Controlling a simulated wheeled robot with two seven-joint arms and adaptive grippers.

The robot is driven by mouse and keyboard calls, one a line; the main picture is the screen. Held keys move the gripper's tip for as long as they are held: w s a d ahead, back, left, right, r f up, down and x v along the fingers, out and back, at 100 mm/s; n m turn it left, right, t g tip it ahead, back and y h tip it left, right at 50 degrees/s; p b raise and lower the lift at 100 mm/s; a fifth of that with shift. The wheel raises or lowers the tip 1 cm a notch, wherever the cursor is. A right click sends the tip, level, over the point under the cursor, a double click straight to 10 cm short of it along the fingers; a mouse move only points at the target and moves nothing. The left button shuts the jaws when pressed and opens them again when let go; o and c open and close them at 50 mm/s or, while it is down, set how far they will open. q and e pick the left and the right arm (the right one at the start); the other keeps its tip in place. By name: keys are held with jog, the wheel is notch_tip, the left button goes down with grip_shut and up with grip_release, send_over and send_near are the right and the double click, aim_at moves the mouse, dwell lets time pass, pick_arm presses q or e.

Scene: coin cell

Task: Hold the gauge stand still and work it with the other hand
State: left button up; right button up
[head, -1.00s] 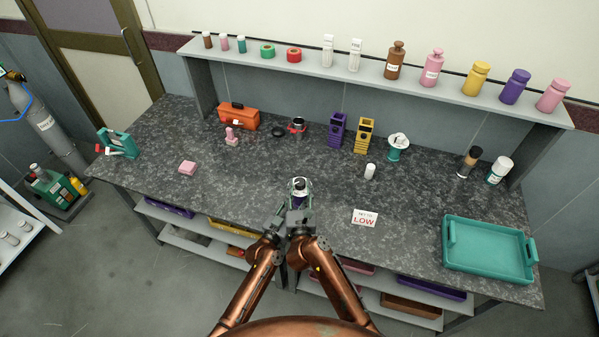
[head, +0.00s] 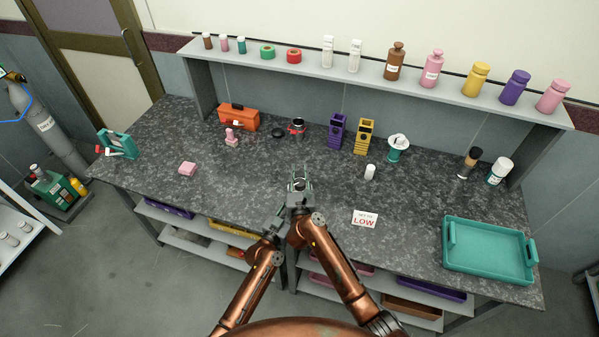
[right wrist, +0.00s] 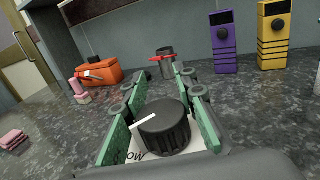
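The gauge stand is mostly hidden by my grippers in the head view, near the front edge of the bench. In the right wrist view, its black ribbed knob (right wrist: 164,128) with a white pointer line sits on a white face (right wrist: 136,156) with partly covered lettering. My right gripper (head: 300,180) is open, its green-padded fingers on either side of the knob; I cannot tell whether they touch it. My left gripper (head: 281,211) is low beside the right one, and its fingers are too hidden to read. A sign (head: 364,218) reading "SET TO LOW" is to the right.
A white small bottle (head: 369,172) stands to the right, behind the sign. A teal tray (head: 489,276) lies at the far right, and a pink block (head: 187,168) at the left. Bench around the grippers is clear.

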jog(key=shift+a, duration=0.1)
grip_shut()
jog(key=shift+s+d+m+h, duration=0.1)
jog(key=shift+d+m+h, duration=0.2)
jog(key=shift+m+h, duration=0.6)
jog(key=shift+o, duration=1.8)
grip_release()
jog(key=shift+d+h, duration=0.1)
jog(key=shift+h, duration=0.3)
